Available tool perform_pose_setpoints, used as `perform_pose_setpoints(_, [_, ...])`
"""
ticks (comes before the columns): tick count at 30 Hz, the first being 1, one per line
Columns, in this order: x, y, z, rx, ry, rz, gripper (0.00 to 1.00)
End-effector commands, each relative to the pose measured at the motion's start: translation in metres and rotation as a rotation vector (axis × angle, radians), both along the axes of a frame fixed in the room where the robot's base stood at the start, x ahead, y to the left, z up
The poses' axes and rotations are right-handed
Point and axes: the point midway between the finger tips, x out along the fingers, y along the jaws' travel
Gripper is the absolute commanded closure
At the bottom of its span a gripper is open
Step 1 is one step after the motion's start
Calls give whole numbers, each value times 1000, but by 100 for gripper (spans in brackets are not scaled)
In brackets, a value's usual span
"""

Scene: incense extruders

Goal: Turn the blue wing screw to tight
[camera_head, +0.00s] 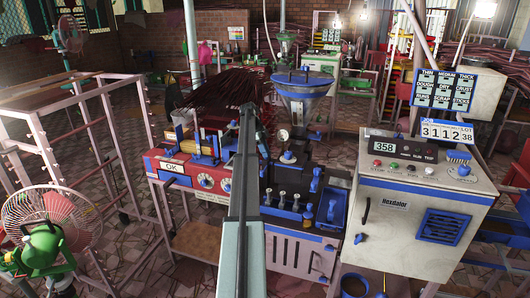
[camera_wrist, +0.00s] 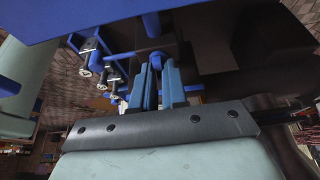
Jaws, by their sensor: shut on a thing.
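In the wrist view, my gripper (camera_wrist: 156,70) has its two blue-grey fingers close together, shut on a small blue part, the blue wing screw (camera_wrist: 156,60). Only a little of the screw shows between the fingertips, so how far it is turned cannot be told. In the head view, my arm runs up the middle of the picture across the extruder machine (camera_head: 300,248). The arm hides part of the machine, and the fingertips and the held screw cannot be made out there.
In the wrist view, blue bars and several metal-ended fittings (camera_wrist: 86,70) lie left of the fingers, and a large blue surface crosses the top. In the head view, a hopper (camera_head: 303,84) rises behind the machine, a control cabinet (camera_head: 400,255) stands right, and a fan (camera_head: 48,225) stands left.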

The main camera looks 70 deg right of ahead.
Motion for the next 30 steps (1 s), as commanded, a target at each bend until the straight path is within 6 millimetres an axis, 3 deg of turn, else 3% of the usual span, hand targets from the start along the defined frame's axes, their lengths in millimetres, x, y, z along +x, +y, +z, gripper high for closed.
perform_pose_setpoints(10, [1, 0, 0, 1, -3, -4, 100])
perform_pose_setpoints(11, [1, 0, 0, 1, -3, -4, 84])
perform_pose_setpoints(18, [0, 0, 0, 0, -2, -3, 62])
perform_pose_setpoints(30, [4, -1, 10, -1, -1, -2, 62])
